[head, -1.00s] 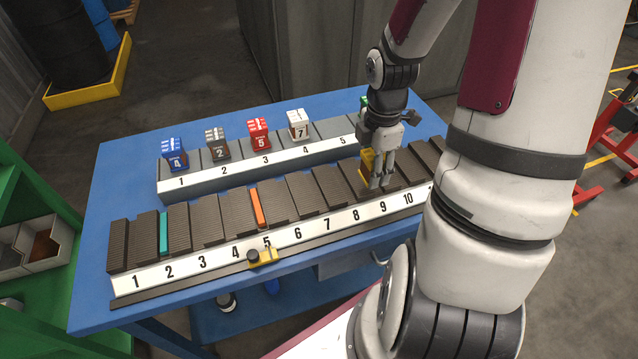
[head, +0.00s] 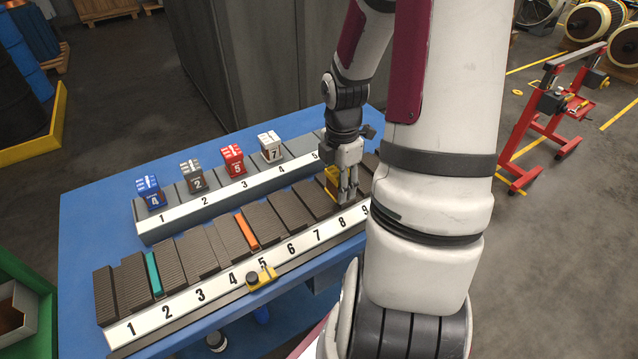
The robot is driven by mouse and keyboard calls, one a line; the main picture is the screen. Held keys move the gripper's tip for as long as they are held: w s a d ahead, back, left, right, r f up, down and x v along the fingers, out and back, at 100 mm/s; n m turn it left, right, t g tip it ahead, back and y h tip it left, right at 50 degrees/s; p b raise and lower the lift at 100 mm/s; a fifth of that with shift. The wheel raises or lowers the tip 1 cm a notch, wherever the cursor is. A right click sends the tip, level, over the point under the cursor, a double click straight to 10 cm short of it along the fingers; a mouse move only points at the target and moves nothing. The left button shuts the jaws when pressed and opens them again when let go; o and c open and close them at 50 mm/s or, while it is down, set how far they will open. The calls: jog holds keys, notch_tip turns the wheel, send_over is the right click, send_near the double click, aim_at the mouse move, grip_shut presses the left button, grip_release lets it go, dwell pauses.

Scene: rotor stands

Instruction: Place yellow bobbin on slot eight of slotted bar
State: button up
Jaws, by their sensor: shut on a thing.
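The slotted bar (head: 180,305) lies along the front of the blue table, with dark ribbed blocks behind a white strip numbered from 1; numbers beyond 9 are hidden by my arm. My gripper (head: 347,198) points down over the bar's right part and is shut on the yellow bobbin (head: 331,182). Only the bobbin's left side shows beside the fingers. It is near the slots behind numbers 8 and 9. I cannot tell whether it touches the bar or hangs just above it.
A grey rack (head: 185,222) behind the bar bears blue (head: 150,192), grey (head: 192,176), red (head: 233,160) and white (head: 270,147) blocks. Teal (head: 154,273) and orange (head: 247,231) strips stand in the bar. A yellow clamp (head: 262,278) sits at its front near 5.

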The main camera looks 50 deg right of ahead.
jog(key=w, duration=0.3)
jog(key=w+d, duration=0.1)
jog(key=w, duration=0.1)
jog(key=shift+w+f, duration=0.35)
jog(key=shift+f+b, duration=0.3)
jog(key=shift+f, duration=1.35)
jog(key=o, duration=1.4)
jog(key=shift+f, duration=0.1)
